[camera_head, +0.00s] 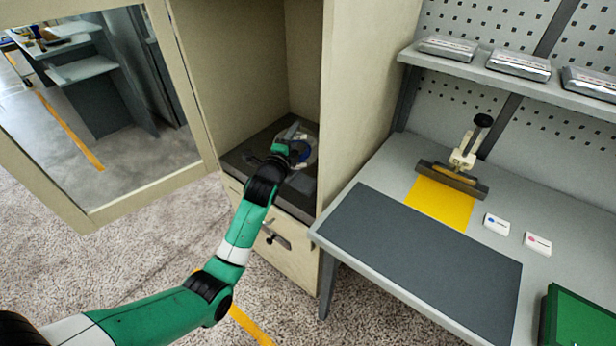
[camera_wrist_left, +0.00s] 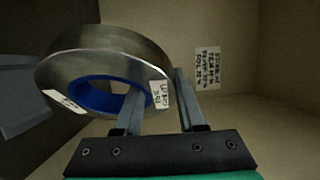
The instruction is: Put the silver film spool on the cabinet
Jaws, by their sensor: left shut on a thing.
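The silver film spool (camera_wrist_left: 105,55) has a blue core and small printed labels. My left gripper (camera_wrist_left: 158,88) is shut on its ring wall, with one finger in the blue hole and the other outside. In the head view my left arm reaches into the open cabinet (camera_head: 365,110), and the gripper (camera_head: 293,146) is over the dark cabinet floor. The spool (camera_head: 312,152) is partly hidden there by the gripper. Whether it touches the floor I cannot tell. My right gripper is not in view.
The cabinet's framed glass door (camera_head: 190,105) stands open at the left. A drawer (camera_head: 280,250) sits below the compartment. To the right is a workbench (camera_head: 400,160) with a dark mat (camera_head: 420,255), a clamp device (camera_head: 462,160) and a shelf of silver packs (camera_head: 518,65).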

